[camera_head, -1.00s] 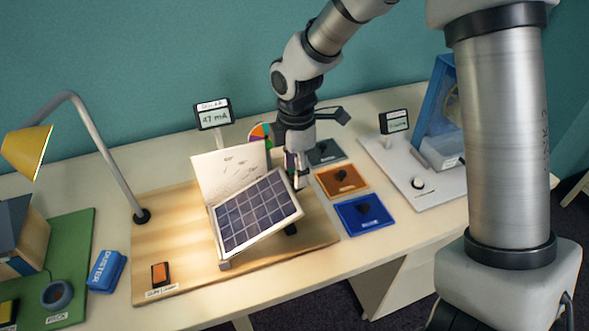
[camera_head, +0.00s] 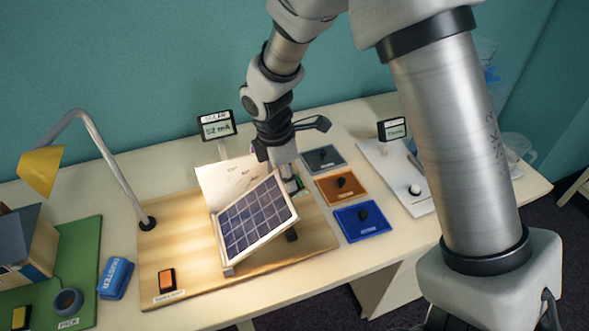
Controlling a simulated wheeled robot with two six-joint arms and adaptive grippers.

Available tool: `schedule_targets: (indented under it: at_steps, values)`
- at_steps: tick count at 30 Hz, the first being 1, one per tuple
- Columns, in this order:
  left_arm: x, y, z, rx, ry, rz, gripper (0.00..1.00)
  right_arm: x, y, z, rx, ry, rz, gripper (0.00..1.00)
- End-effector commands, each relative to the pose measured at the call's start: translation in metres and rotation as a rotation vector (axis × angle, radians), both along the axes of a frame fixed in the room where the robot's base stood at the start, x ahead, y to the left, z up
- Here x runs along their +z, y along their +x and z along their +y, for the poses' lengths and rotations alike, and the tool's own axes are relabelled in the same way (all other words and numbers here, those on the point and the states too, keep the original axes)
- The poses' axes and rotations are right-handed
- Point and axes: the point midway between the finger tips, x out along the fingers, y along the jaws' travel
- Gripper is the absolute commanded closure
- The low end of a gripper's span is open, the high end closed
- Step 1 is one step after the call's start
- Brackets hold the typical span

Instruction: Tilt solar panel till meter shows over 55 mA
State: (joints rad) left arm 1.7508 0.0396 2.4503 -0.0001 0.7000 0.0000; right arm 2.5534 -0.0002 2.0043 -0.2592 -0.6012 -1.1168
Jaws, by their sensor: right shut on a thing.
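The solar panel (camera_head: 256,218) stands tilted on a wooden board (camera_head: 180,240), in front of a white angle card (camera_head: 222,182). My right gripper (camera_head: 290,183) comes down from above at the panel's upper right corner and is shut on the panel's edge there; its fingertips are partly hidden. The meter (camera_head: 217,126) behind the board reads about 52 mA, though the digits are small and blurred. My left gripper is not in view.
An orange switch (camera_head: 167,280) sits at the board's front left. Grey, orange and blue plates (camera_head: 362,222) with dark knobs lie to the right. A blue duster (camera_head: 115,277) and a green mat (camera_head: 85,245) with a model house (camera_head: 28,240) are at the left.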

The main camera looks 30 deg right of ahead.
Motion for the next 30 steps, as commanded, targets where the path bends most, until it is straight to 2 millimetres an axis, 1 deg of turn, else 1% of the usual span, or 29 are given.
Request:
schedule_targets:
  at_steps: [1,3,13,14,15,16,26,29,30]
  values:
    - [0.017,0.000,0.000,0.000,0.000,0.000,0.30,0.014,0.000,0.003,0.004,-0.032,0.009,1.00]
    - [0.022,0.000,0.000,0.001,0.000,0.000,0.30,0.015,0.001,0.005,0.002,-0.060,0.015,1.00]
    - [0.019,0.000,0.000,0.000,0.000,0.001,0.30,0.011,0.001,0.006,-0.002,-0.075,0.018,1.00]
    - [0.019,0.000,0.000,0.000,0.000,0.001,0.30,0.011,0.001,0.006,-0.001,-0.075,0.019,0.69]
    - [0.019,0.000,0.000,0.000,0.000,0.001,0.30,0.011,0.001,0.006,-0.001,-0.075,0.019,0.54]
    - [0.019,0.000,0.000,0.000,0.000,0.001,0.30,0.012,0.001,0.006,-0.001,-0.075,0.018,0.51]
    - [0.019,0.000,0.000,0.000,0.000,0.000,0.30,0.015,0.002,0.007,0.000,-0.075,0.016,0.51]
    - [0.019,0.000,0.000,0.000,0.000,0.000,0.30,0.028,0.004,0.009,0.001,-0.077,0.013,0.51]
    - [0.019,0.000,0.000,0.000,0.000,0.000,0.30,0.035,0.004,0.011,0.000,-0.077,0.013,0.51]
